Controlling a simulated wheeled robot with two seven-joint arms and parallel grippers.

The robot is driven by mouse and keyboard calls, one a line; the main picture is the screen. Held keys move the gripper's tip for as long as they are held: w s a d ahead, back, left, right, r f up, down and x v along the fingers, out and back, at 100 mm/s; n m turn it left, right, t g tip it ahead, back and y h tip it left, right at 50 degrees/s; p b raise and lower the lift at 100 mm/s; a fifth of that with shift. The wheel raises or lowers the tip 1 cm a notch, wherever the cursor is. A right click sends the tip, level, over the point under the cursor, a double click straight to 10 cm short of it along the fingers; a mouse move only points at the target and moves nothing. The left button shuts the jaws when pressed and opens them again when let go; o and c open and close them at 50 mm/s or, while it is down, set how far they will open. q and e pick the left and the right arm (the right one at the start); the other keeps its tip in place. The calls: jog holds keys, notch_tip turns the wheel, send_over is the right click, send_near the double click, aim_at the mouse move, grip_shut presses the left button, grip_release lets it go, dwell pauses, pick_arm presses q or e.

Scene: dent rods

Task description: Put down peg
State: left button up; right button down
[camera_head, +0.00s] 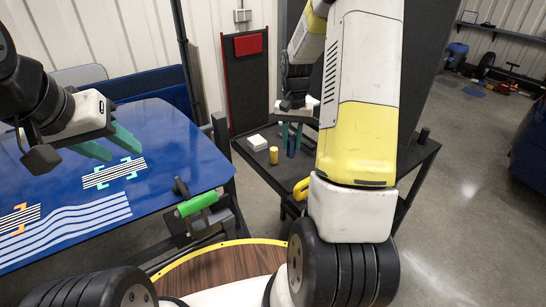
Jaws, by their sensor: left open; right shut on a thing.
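My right gripper (291,140) reaches down over the dark table (242,148) in the middle of the view. Its teal fingers are shut around a small dark blue peg (291,150), which looks upright. The peg's lower end is at or just above the tabletop; I cannot tell if it touches. A short yellow peg (274,155) stands just left of it. My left gripper (108,147) is open and empty above the blue panel (185,135) at the left.
A white block (257,142) sits on the dark table, left of the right gripper. A green-handled tool (198,204) is at the blue panel's near right edge. My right arm hides much of the dark table.

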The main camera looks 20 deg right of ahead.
aim_at(290, 154)
notch_tip(290, 154, down, 5)
jog(key=shift+w+a+f, duration=0.1)
jog(key=shift+f, duration=2)
jog(key=shift+f, duration=0.15)
jog(key=c, duration=1.1)
grip_release()
jog(key=shift+c, duration=0.2)
